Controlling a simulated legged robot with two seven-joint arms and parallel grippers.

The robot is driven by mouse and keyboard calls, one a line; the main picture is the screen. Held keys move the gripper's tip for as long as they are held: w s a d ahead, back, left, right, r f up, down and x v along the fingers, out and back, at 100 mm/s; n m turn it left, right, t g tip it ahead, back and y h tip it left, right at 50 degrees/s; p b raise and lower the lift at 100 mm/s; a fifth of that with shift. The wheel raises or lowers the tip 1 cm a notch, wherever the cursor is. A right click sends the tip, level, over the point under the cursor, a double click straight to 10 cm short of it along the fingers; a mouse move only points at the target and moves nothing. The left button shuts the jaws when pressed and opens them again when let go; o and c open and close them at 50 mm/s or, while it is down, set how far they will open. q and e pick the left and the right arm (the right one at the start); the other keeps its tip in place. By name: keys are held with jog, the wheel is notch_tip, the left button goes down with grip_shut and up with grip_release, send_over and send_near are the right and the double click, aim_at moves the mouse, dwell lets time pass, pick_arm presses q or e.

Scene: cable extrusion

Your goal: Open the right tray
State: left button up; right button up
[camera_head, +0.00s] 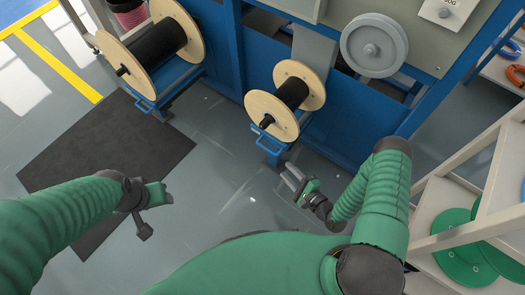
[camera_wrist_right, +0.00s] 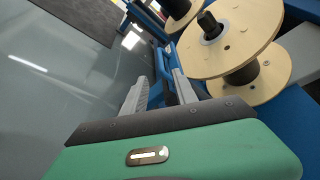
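The right tray is the blue frame (camera_head: 268,143) under the smaller wooden spool (camera_head: 273,114), with a blue handle on its front. My right gripper (camera_head: 287,175) is just in front of and below this handle, with a small gap in the head view. In the right wrist view, my right gripper (camera_wrist_right: 160,76) has its two grey fingers apart, with blue frame parts showing between and beyond them. Exact contact cannot be told. My left gripper (camera_head: 150,208) hangs over the floor at the left, away from both trays; its fingers are not clear.
A larger spool (camera_head: 158,48) sits on the left blue tray (camera_head: 165,92). A dark mat (camera_head: 100,160) lies on the floor at left. A shelf (camera_head: 455,205) with green discs stands close to my right arm. A grey wheel (camera_head: 374,45) is on the machine above.

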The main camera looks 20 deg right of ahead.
aim_at(266, 148)
jog(key=b+x, duration=0.5)
jog(key=x, duration=0.9)
jog(key=shift+w+f, duration=0.2)
jog(key=shift+w, duration=0.2)
jog(key=shift+w+a, duration=0.15)
jog(key=shift+w, duration=0.1)
jog(key=shift+c, duration=0.4)
jog(key=shift+c, duration=1.1)
grip_shut()
jog(key=shift+s, duration=0.1)
